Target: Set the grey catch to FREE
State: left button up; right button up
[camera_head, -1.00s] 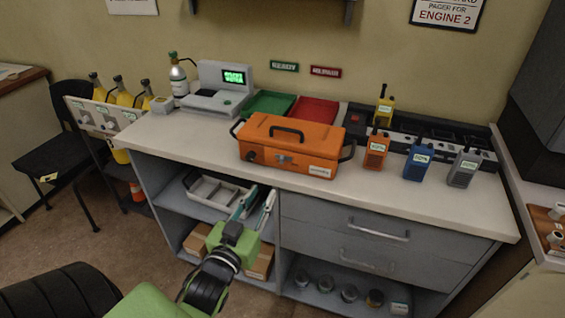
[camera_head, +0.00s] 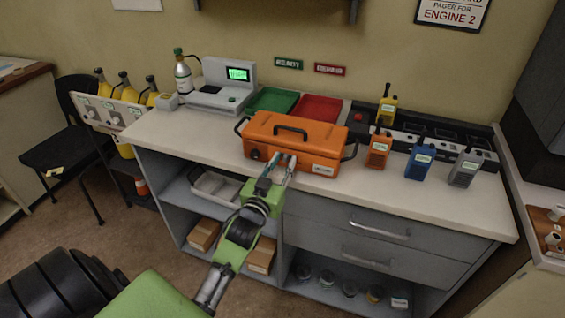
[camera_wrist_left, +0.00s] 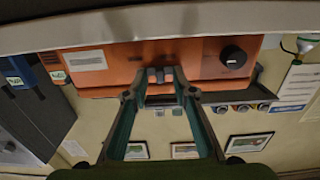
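The orange case (camera_head: 318,146) stands on the worktop, with a handle on its lid, a black knob and a pale label on its front. The small grey catch (camera_wrist_left: 160,75) shows on the case front in the left wrist view, where the picture is upside down. In the head view the catch is hidden behind my fingers. My left gripper (camera_head: 281,160) is at the case front, its fingers pointing at it. In the wrist view its two fingertips (camera_wrist_left: 160,78) are apart, one on each side of the catch; I cannot tell whether they touch it. My right gripper is out of view.
The worktop's front edge (camera_head: 400,208) lies just below the case. Orange (camera_head: 378,152), blue (camera_head: 418,164) and grey (camera_head: 464,170) radios stand to the right. Green (camera_head: 272,101) and red (camera_head: 318,108) trays lie behind. Drawers (camera_head: 380,228) are below.

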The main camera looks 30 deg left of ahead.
pick_arm(q)
grip_shut()
jog(key=shift+d, duration=0.1)
jog(key=shift+w+d, duration=0.15)
jog(key=shift+d, duration=0.5)
jog(key=shift+w+d, duration=0.15)
jog(key=shift+d, duration=0.5)
grip_release()
